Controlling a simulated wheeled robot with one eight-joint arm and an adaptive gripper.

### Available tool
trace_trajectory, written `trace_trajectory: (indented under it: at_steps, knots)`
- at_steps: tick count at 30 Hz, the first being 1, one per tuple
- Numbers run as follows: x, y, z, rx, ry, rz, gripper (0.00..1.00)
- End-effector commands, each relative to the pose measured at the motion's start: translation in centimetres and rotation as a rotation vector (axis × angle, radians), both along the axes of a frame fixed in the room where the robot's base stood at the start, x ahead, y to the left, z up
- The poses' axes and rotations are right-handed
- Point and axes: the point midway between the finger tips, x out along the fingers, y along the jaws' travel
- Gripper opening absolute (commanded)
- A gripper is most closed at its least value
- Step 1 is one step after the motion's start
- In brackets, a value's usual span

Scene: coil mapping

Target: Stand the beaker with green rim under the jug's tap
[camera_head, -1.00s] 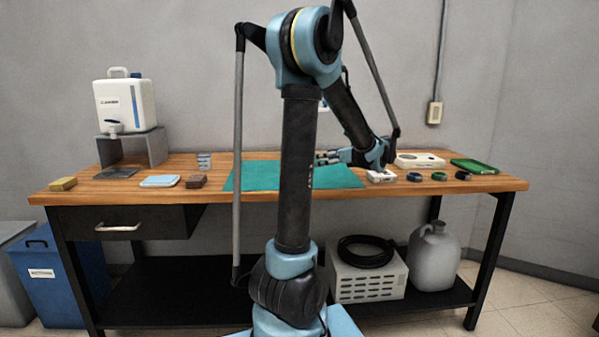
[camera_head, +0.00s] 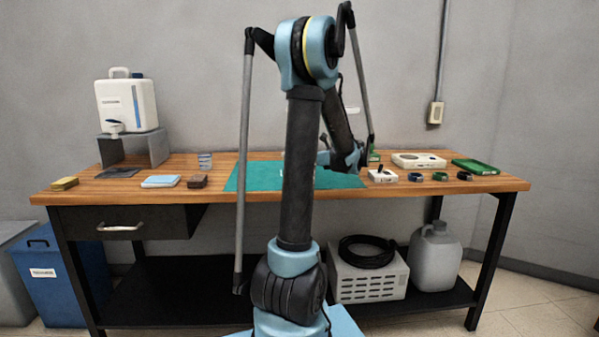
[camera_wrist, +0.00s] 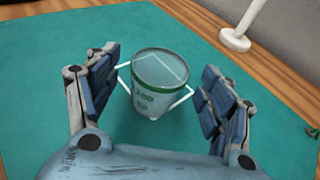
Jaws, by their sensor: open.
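In the wrist view the beaker with green rim (camera_wrist: 158,85) stands upright on a teal mat (camera_wrist: 60,60). It is clear, with dark green markings on its side. My gripper (camera_wrist: 161,66) is open, one finger on each side of the beaker, with gaps visible on both sides. In the head view my arm hides the beaker and the fingers. The white jug (camera_head: 120,95) stands on a grey stand (camera_head: 157,148) at the table's left. Its tap (camera_head: 115,127) faces front, above a dark flat pad (camera_head: 117,172).
A clear cup (camera_head: 205,161) stands left of the mat. A light-blue pad (camera_head: 160,181), a brown block (camera_head: 198,181) and a yellow sponge (camera_head: 64,183) lie near the front left. A white rod with a round base (camera_wrist: 235,40) stands behind the beaker. Small devices and rings fill the right.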

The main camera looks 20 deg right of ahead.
Motion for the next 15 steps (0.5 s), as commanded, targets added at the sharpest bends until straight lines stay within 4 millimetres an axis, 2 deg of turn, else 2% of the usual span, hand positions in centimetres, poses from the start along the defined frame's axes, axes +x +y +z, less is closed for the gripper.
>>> trace_trajectory:
  at_steps: [6, 13, 14, 15]
  knots:
    - [2.3, 1.3, -0.8, -0.002, -0.001, 0.001, 0.74]
    - [2.4, 1.3, -0.8, -0.001, -0.001, -0.001, 0.74]
    - [2.4, 1.3, -0.8, -0.001, -0.001, -0.001, 0.72]
    - [2.4, 1.3, -0.8, 0.0, 0.0, -0.001, 0.63]
